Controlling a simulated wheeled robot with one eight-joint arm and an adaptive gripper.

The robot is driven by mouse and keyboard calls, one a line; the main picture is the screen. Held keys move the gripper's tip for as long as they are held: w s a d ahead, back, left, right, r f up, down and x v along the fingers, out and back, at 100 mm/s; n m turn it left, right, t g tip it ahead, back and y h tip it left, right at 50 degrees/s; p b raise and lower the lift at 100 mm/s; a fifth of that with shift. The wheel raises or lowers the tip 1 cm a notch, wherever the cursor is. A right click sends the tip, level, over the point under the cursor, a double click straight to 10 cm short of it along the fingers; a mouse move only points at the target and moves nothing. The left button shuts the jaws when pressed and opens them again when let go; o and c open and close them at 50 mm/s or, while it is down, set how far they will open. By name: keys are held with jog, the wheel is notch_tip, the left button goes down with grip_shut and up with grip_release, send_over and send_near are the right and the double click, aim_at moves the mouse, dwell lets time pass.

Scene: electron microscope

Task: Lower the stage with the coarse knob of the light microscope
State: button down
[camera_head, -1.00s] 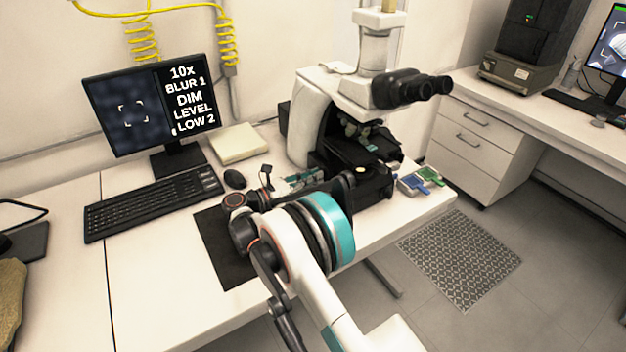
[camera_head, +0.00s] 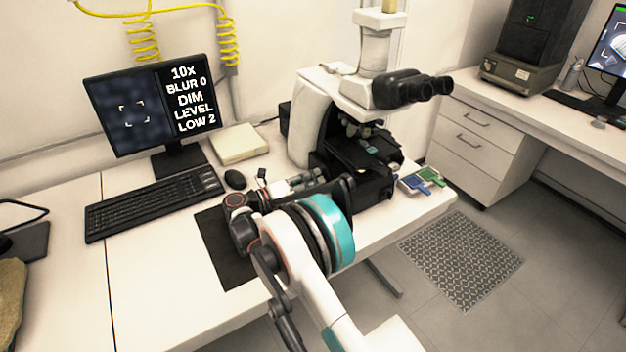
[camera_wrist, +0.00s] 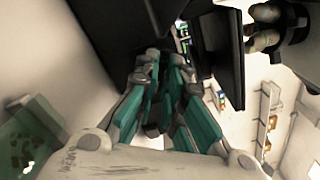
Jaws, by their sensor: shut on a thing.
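The light microscope (camera_head: 312,118) stands at the right of the desk, with black eyepieces (camera_head: 408,88) and a dark stage (camera_head: 350,153) below its objectives. My gripper (camera_head: 318,182) reaches to the near left side of the microscope's base. In the wrist view my gripper (camera_wrist: 165,65) has its teal-padded fingers drawn together against the dark microscope body. It is shut on the coarse knob, which the fingers hide. The monitor (camera_head: 150,105) reads 10x, BLUR 0, DIM, LEVEL LOW 2, beside a dark bluish image.
A keyboard (camera_head: 155,203), a mouse (camera_head: 235,179) and a black mat (camera_head: 222,262) lie left of my arm. Blue and green slide-like pieces (camera_head: 428,178) lie right of the microscope. A pale box (camera_head: 238,144) sits behind the mouse.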

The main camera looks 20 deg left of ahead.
jog(key=shift+n, duration=0.7)
jog(key=c, duration=1.7)
grip_release()
jog(key=shift+s+a, duration=0.1)
jog(key=shift+a, duration=0.05)
jog(key=v, duration=1.1)
jog(key=shift+s+a, duration=0.25)
